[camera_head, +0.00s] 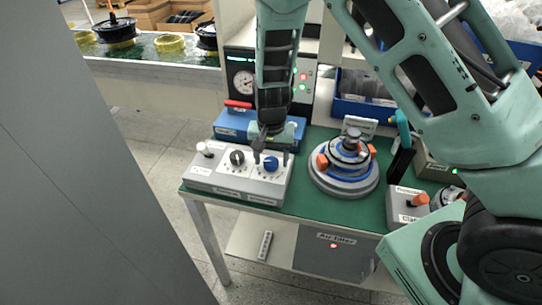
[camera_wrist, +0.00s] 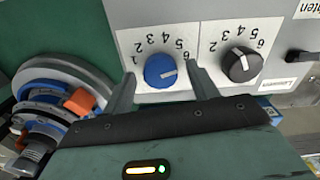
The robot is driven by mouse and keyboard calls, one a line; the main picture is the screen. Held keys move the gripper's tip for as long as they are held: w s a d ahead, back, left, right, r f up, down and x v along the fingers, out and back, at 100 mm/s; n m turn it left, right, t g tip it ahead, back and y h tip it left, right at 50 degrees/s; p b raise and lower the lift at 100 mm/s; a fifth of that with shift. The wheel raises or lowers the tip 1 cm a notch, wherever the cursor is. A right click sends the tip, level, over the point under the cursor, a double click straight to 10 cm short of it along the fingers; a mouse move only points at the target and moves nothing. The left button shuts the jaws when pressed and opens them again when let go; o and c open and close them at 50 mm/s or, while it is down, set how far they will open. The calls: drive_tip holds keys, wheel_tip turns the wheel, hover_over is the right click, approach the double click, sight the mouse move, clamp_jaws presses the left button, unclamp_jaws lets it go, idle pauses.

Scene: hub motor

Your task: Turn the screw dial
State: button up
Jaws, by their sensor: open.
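A grey control box (camera_head: 228,178) sits on the green table top at its left front. On its top are a blue dial (camera_head: 271,163) and a black dial (camera_head: 237,157), each with a numbered scale. In the wrist view the blue dial (camera_wrist: 160,71) lies between the fingers of my gripper (camera_wrist: 160,80), with a gap on both sides. The black dial (camera_wrist: 242,65) is just right of the right finger. My gripper is open, and in the head view my gripper (camera_head: 263,152) is low over the box beside the blue dial. The views do not show which dial is the screw dial.
A round hub motor assembly (camera_head: 343,178) with orange clamps stands right of the box; it shows at the left in the wrist view (camera_wrist: 50,105). A blue device (camera_head: 232,122) stands behind the box. A clamp control box (camera_head: 406,204) is at the right.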

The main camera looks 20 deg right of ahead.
drive_tip(key=c, duration=1)
